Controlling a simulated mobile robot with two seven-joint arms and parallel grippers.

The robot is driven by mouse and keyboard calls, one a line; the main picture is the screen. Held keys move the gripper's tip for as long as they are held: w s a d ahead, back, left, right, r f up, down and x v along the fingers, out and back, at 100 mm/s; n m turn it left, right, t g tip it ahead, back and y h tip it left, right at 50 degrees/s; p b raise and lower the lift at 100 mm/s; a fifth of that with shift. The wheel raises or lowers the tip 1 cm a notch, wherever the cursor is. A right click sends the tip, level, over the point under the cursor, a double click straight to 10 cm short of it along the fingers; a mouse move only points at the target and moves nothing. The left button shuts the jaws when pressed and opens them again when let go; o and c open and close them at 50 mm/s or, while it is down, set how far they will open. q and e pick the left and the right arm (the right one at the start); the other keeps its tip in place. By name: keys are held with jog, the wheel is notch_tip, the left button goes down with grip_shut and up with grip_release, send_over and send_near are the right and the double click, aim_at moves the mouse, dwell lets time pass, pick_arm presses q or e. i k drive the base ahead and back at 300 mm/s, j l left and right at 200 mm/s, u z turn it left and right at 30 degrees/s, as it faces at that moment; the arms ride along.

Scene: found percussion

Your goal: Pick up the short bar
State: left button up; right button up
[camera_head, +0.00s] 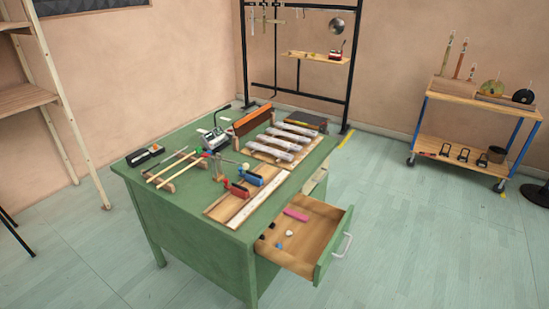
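Several silvery bars (285,144) lie side by side on a pale wooden board (253,153) at the back right of the green desk (190,219). Their lengths look close, and I cannot tell which one is the short bar. A small pink block (296,214) lies in the open desk drawer (276,249). Neither of my grippers is in view.
Tools, sticks and wooden blocks crowd the desk top. The drawer sticks out at the desk's right front. A wheeled cart (468,153) stands at the right, a black rack (297,5) at the back and shelving (60,91) at the left. Floor right of the desk is clear.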

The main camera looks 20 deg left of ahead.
aim_at(257, 146)
jog(key=z, duration=0.7)
jog(key=i+l+z, duration=0.15)
jog(key=i+z, duration=0.15)
jog(key=i, duration=0.15)
jog(key=i+z, duration=0.3)
jog(key=i+u, duration=0.2)
jog(key=i, duration=0.5)
jog(key=i+l+u, duration=0.25)
jog(key=i, duration=0.5)
jog(key=i+j+u, duration=0.1)
jog(key=i+u, duration=0.3)
jog(key=i, duration=0.2)
jog(key=i+l+u, duration=0.15)
jog(key=i+u, duration=0.2)
jog(key=i, duration=0.25)
jog(key=i+u, duration=0.35)
jog(key=i, duration=0.3)
jog(key=i+u, duration=0.4)
jog(key=i, duration=0.25)
jog(key=i+u, duration=0.45)
jog(key=i+l+u, duration=0.25)
jog(key=i+u, duration=0.25)
jog(key=k+u, duration=0.1)
jog(key=u, duration=1.45)
